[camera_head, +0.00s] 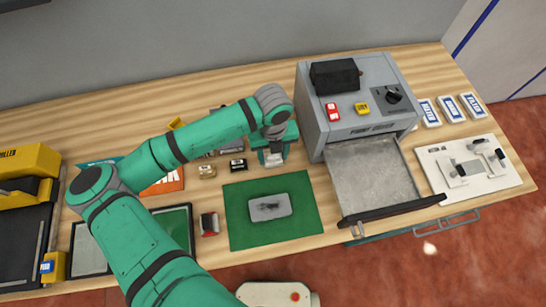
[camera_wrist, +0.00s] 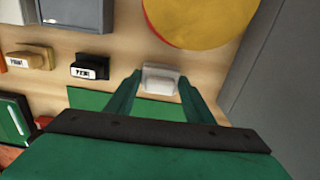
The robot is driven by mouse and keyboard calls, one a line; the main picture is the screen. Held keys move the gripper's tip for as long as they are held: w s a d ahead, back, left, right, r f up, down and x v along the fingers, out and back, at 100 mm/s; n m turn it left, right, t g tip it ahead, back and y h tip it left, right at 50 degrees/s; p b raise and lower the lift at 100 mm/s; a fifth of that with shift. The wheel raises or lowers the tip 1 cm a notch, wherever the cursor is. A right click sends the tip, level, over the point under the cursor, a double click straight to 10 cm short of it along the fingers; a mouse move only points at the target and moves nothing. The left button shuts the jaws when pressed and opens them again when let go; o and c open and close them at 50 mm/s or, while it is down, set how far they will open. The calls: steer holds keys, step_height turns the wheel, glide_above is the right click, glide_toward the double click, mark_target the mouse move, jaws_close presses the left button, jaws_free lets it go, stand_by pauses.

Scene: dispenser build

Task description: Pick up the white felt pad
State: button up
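The white felt pad (camera_wrist: 160,80) is a small pale block on the wooden table. In the wrist view it lies between the fingertips of my gripper (camera_wrist: 161,77). The green fingers are open, one on each side of the pad, with a narrow gap showing at each side. In the head view my gripper (camera_head: 274,155) points down at the table just behind the green mat (camera_head: 236,222), with a bit of the pale pad (camera_head: 274,161) visible under it. I cannot tell the fingers' exact height above the table.
A black labelled block (camera_wrist: 90,67) and a tan one (camera_wrist: 33,57) lie left of the pad. A yellow disc (camera_wrist: 200,18) is just behind it. The grey machine (camera_head: 350,105) stands close on the right, its tray (camera_head: 372,175) pulled out. A grey plate (camera_head: 270,207) lies on the mat.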

steer(key=shift+r, duration=0.2)
steer(key=shift+r, duration=0.25)
step_height(320, 180, up, 2)
steer(key=s+a+r, duration=0.9)
steer(key=a+r, duration=0.1)
steer(key=shift+s+a, duration=0.2)
steer(key=shift+a, duration=0.05)
steer(key=shift+r, duration=0.1)
